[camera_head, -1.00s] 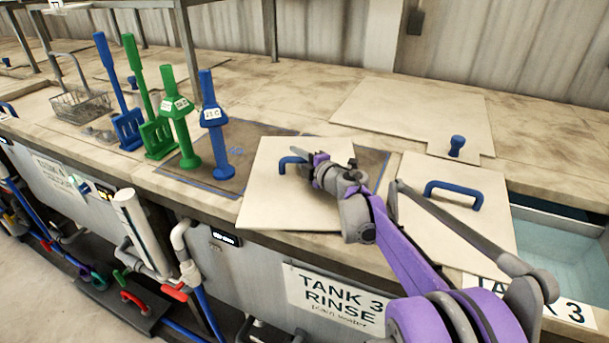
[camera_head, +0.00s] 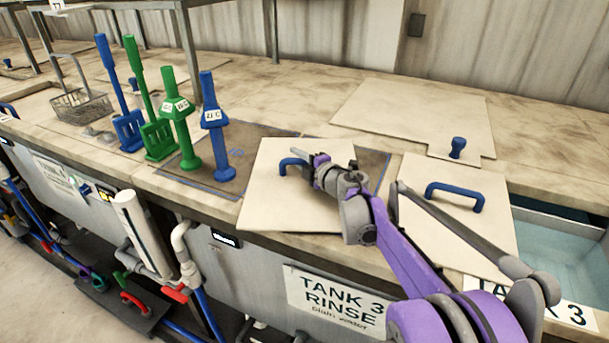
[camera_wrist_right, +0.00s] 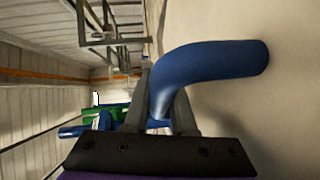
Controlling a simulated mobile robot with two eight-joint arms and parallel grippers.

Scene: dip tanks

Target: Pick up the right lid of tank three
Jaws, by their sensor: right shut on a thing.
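A pale square lid (camera_head: 265,205) with a blue bar handle (camera_head: 288,163) is over the dark mat, left of centre in the head view. My right gripper (camera_head: 305,160) is shut on this handle. In the wrist view the blue handle (camera_wrist_right: 205,68) passes between my right fingers (camera_wrist_right: 160,105), with the pale lid face (camera_wrist_right: 285,110) beside it. I cannot tell whether the lid touches the surface below. A second pale lid (camera_head: 480,235) with a blue handle (camera_head: 455,193) lies to the right, partly behind my arm. My left gripper is not in view.
Open water (camera_head: 565,260) shows at the far right, beside the second lid. Blue and green upright tools (camera_head: 215,125) stand close left of the held lid. A large pale cover (camera_head: 410,110) with a blue knob (camera_head: 457,147) lies behind. A wire basket (camera_head: 80,105) is at left.

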